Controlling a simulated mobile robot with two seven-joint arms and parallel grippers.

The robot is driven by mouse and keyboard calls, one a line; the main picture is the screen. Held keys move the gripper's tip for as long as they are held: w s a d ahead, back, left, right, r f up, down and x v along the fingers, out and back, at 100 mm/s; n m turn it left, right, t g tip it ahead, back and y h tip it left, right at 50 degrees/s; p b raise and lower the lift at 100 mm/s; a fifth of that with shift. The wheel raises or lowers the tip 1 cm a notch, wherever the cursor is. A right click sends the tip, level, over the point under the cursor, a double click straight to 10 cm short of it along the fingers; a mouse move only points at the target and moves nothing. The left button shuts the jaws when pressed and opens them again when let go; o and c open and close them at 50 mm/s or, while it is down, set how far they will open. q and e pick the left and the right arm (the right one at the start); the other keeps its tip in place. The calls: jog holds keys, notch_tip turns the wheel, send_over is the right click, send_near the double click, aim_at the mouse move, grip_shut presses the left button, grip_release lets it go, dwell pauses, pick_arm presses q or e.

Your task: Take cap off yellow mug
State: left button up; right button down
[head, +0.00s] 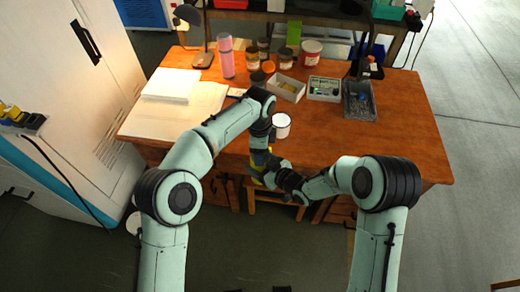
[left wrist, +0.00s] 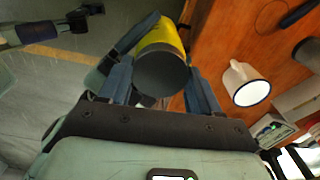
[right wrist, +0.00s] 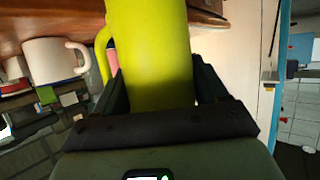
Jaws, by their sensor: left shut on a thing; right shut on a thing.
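The yellow mug (right wrist: 150,50) is held in the air in front of the table's near edge. Its handle (right wrist: 102,55) is on the left in the right wrist view. My right gripper (right wrist: 162,92) is shut around its body. In the left wrist view the dark grey cap (left wrist: 162,76) covers the near end of the yellow mug (left wrist: 160,36). My left gripper (left wrist: 160,88) is shut with its fingers on either side of the cap. In the head view the mug (head: 259,160) is small and partly hidden by both grippers; no gap between cap and mug can be made out.
A white mug (head: 281,126) stands on the wooden table (head: 330,155) close to my grippers. Behind are a pink bottle (head: 226,58), several jars, a white box (head: 285,88) and a dark tray (head: 359,102). White papers (head: 171,85) and a lamp are at the left. The table's right side is clear.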

pick_arm(q)
jog(key=o, duration=1.2)
jog(key=shift+r, duration=0.1)
notch_tip(320, 180, up, 4)
jog(key=shift+r, duration=0.15)
jog(key=shift+c, duration=0.4)
jog(key=m, duration=0.2)
jog(key=r+m, duration=0.1)
jog(key=m, duration=0.1)
jog(key=shift+d+r, duration=0.1)
jog(key=shift+r, duration=0.1)
jog(key=m, duration=0.1)
jog(key=r+m, duration=0.1)
jog(key=m, duration=0.1)
jog(key=r+m, duration=0.1)
jog(key=m, duration=0.1)
jog(key=shift+f+m, duration=0.1)
jog(key=shift+m, duration=0.3)
jog(key=shift+f, duration=3.85)
